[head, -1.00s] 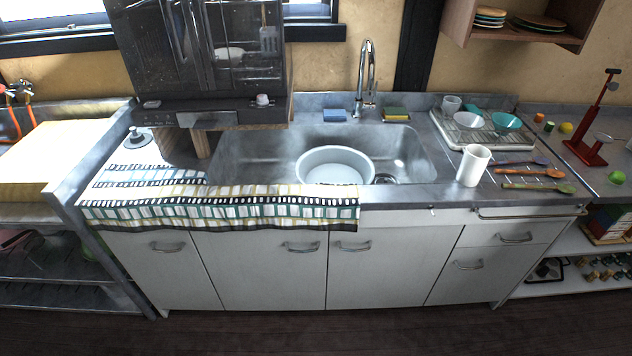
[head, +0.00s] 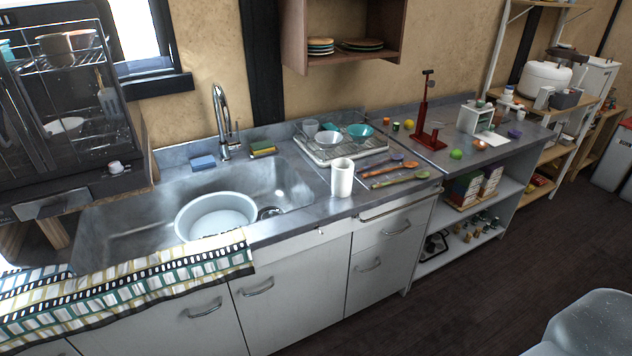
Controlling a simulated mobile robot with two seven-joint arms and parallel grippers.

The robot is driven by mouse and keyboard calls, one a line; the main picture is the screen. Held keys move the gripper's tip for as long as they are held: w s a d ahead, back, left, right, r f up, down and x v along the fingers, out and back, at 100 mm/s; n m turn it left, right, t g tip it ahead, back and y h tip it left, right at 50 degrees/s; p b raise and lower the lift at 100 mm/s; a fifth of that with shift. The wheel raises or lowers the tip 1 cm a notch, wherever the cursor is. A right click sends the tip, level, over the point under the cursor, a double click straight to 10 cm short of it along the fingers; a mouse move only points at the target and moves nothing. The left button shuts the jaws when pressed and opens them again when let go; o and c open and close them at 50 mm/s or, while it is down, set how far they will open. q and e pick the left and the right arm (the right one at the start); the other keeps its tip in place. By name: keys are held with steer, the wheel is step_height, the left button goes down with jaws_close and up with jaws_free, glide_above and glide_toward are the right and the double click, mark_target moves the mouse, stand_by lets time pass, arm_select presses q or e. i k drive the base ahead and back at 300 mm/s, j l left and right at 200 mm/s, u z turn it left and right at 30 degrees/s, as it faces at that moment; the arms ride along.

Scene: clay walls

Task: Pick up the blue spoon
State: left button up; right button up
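Several spoons lie side by side on the counter to the right of the white cup. The farthest one, with a blue-purple bowl, looks like the blue spoon (head: 397,157). An orange spoon (head: 381,170) lies in front of it. A green-brown spoon (head: 421,175) lies nearest the counter's front edge. The spoons are small here, and their exact colours are hard to tell. Neither of my grippers is in view.
The white cup (head: 342,178) stands left of the spoons. A drying tray (head: 318,157) with bowls is behind them. The sink basin (head: 290,188) holds a round tub (head: 216,215). A red stand (head: 420,125) is farther right. The dark floor (head: 480,290) looks clear.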

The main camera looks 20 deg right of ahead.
mark_target(397, 156)
steer(key=i+l, duration=0.6)
steer(key=l, duration=0.15)
steer(key=i+l+z, duration=0.1)
steer(key=i+l, duration=0.45)
steer(key=l, duration=0.25)
